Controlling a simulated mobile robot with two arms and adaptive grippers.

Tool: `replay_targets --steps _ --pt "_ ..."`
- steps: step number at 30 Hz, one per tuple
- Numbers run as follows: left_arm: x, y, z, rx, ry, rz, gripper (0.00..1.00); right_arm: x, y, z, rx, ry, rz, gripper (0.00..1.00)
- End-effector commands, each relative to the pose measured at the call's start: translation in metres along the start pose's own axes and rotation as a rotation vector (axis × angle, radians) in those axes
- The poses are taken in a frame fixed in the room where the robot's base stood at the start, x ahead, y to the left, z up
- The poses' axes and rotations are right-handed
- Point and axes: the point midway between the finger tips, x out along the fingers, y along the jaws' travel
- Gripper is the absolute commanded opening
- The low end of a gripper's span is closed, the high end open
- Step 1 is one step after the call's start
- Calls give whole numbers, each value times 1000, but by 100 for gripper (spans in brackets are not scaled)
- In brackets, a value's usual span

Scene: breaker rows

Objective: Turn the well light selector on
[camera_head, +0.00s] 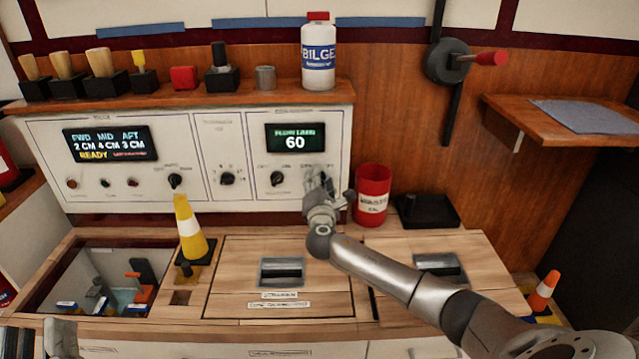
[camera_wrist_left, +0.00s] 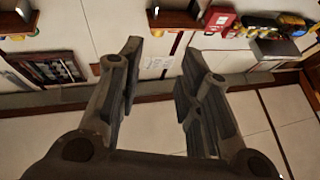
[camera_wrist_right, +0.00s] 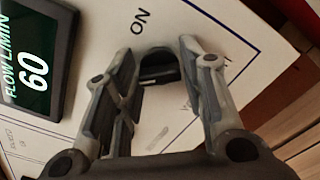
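A dark rotary selector (camera_wrist_right: 160,70) shows in the right wrist view on the white panel, with the word ON printed beyond it. I take it for the well light selector, but its full label is hidden. In the head view my right gripper (camera_head: 322,184) covers it at the right end of the panel. In the right wrist view my right gripper (camera_wrist_right: 160,55) is open, one finger on each side of the selector; whether they touch it is unclear. My left gripper (camera_wrist_left: 162,48) is open and empty, away from the panel, and shows partly at the head view's lower left (camera_head: 62,340).
The panel (camera_head: 235,192) carries other knobs, a display reading 60 (camera_head: 295,138) and a three-value display (camera_head: 110,144). A red can (camera_head: 372,193) stands close right of my right gripper. A BILGE bottle (camera_head: 318,55) stands on the ledge above.

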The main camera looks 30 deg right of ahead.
Motion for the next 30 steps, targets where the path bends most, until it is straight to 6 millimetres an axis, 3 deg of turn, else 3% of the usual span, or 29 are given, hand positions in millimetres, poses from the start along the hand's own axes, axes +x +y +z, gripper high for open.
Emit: replay_targets --steps 1,6,15,23,30 --pt "0 0 0 0 0 0 33 0 0 0 0 0 0 27" --pt "0 0 0 0 -1 0 33 0 0 0 0 0 0 8" --pt "-1 0 -4 -1 28 1 33 0 -1 -1 48 0 -1 8" --pt "-5 4 -35 -9 204 8 33 -1 -2 -2 212 0 -3 8" --pt "-21 8 -73 -21 434 17 33 -1 -3 -3 435 0 -3 8"
